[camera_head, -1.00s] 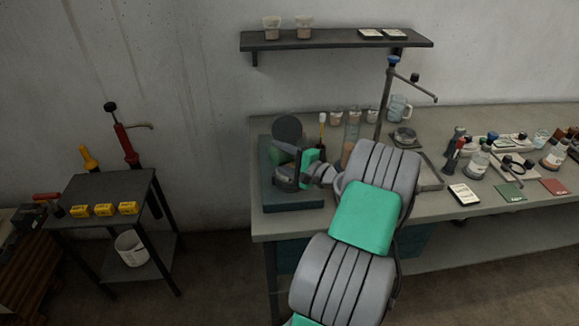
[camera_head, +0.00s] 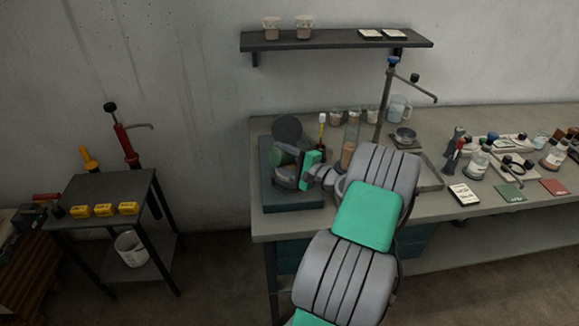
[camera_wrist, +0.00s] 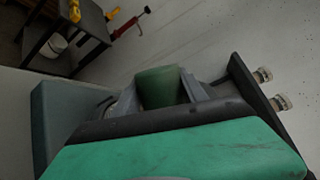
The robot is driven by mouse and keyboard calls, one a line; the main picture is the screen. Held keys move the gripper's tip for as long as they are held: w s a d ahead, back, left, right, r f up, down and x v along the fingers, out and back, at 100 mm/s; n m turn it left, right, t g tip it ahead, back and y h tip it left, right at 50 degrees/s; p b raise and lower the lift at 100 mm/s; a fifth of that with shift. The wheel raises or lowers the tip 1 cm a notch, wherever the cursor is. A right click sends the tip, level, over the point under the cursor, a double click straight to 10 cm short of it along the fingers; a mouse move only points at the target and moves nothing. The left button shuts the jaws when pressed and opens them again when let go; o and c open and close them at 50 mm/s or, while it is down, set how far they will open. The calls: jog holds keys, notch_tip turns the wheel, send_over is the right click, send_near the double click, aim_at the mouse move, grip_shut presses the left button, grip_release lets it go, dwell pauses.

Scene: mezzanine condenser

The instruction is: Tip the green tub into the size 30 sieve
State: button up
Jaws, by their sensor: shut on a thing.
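The green tub (camera_head: 281,157) is held by my gripper (camera_head: 296,163) above the left end of the bench. It lies tilted, its end pointing left, over a round grey sieve-like vessel (camera_head: 284,182) on a dark teal base. In the wrist view the tub (camera_wrist: 158,86) sits between the two fingers of my gripper (camera_wrist: 160,98), which are shut on it. I cannot see into the tub or the vessel, and no size mark is readable. Whether anything is pouring cannot be told.
A dark round disc (camera_head: 287,128) stands behind the tub. Several beakers (camera_head: 354,117), a brown-filled cylinder (camera_head: 348,152) and a stand (camera_head: 381,100) are to the right. A wall shelf (camera_head: 335,41) hangs above. A side table (camera_head: 100,190) stands left, across a gap.

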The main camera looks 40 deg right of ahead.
jog(key=shift+d+r+m, duration=0.15)
jog(key=shift+d+m, duration=0.05)
jog(key=shift+m, duration=0.3)
dwell(0.4)
